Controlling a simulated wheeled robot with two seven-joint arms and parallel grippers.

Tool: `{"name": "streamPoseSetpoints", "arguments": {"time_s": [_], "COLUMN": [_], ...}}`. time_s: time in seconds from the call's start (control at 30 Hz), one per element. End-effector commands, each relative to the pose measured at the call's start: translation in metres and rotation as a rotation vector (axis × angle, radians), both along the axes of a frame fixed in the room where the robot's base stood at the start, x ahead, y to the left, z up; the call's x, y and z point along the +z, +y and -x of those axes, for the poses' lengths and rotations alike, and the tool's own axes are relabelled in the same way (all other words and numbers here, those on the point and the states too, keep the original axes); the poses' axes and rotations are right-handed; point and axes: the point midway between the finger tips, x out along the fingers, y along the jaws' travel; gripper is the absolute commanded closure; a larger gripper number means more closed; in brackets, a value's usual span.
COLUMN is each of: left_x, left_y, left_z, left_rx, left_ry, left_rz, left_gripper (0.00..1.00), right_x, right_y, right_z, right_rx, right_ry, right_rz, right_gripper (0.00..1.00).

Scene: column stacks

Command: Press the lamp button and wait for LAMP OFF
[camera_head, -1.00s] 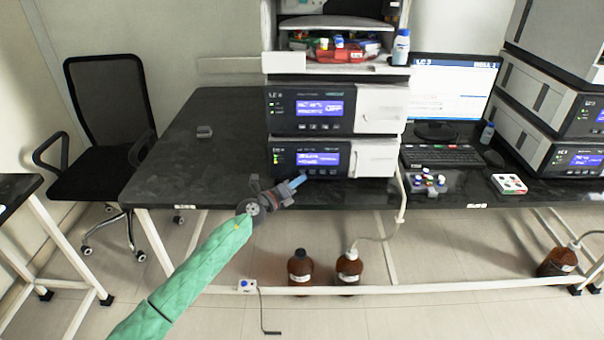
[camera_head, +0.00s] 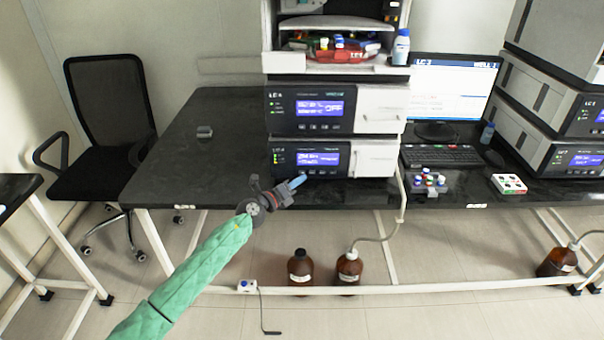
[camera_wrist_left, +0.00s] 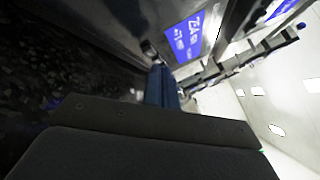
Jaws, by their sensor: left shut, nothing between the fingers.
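Two stacked instrument modules stand on the dark bench. The upper module (camera_head: 285,115) has a blue screen (camera_head: 320,108) whose large text seems to read OFF. The lower module (camera_head: 284,165) has a blue screen (camera_head: 318,159) with small text I cannot read and a row of small buttons below it. My left gripper (camera_head: 299,181) is shut and empty, its blue fingertips at the lower front edge of the lower module, just under the screen. I cannot tell whether they touch a button. The left wrist view shows the blue fingers (camera_wrist_left: 160,88) near a tilted blue screen (camera_wrist_left: 186,38). My right gripper is out of view.
A keyboard (camera_head: 440,156), monitor (camera_head: 455,88) and a rack of coloured vials (camera_head: 428,184) are to the right. Brown bottles (camera_head: 300,268) stand below the bench. A small grey object (camera_head: 204,131) lies on the otherwise clear left bench top (camera_head: 190,165).

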Motion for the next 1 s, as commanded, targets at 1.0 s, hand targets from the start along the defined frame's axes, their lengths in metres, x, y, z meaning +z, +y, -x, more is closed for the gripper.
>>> {"name": "streamPoseSetpoints", "arguments": {"time_s": [1.0], "left_x": [0.0005], "left_y": [-0.0001], "left_z": [-0.0091], "left_rx": [0.0], "left_ry": [0.0], "left_rz": [0.0], "left_gripper": [1.0], "right_x": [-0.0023], "right_y": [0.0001], "right_z": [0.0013], "right_rx": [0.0], "right_ry": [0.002], "right_rz": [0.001], "right_gripper": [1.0]}}
